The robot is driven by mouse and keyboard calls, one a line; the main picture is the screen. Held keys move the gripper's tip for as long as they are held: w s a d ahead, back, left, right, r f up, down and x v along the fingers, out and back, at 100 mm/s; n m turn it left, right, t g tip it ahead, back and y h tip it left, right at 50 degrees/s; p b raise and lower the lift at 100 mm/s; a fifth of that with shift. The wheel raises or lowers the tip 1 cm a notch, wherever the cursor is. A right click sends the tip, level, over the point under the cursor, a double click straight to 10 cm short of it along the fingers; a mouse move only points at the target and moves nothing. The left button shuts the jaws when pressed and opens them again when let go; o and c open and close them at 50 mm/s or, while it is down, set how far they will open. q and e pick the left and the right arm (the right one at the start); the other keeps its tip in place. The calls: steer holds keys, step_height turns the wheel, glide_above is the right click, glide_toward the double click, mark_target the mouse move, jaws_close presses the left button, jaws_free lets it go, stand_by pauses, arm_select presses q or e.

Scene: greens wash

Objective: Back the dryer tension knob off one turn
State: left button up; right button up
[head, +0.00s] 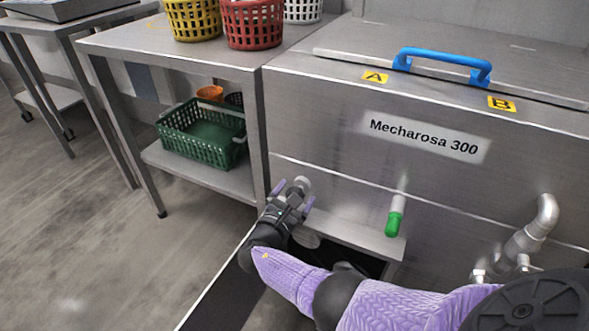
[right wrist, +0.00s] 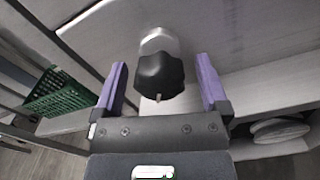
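The tension knob (right wrist: 160,77) is a black lobed knob on a short light metal shaft. In the right wrist view it sits between the two purple fingers of my right gripper (right wrist: 161,88), with a gap on each side. In the head view my right gripper (head: 292,195) is open at the lower left front of the steel Mecharosa 300 machine (head: 330,130). There the knob (head: 302,184) shows only partly at the fingertips. My left gripper is in neither view.
A green-handled valve (head: 395,215) and a metal pipe (head: 540,220) stick out to the right of the knob. A steel table (head: 130,42) with baskets on it stands at left, with a green crate (head: 203,133) on its lower shelf. The floor at left is clear.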

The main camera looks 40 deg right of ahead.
steer(key=shift+s+a, duration=0.1)
steer(key=shift+a, duration=0.2)
steer(key=p+v, duration=0.2)
steer(key=v, duration=0.7)
steer(key=shift+a+p, duration=0.15)
steer(key=shift+p, duration=0.15)
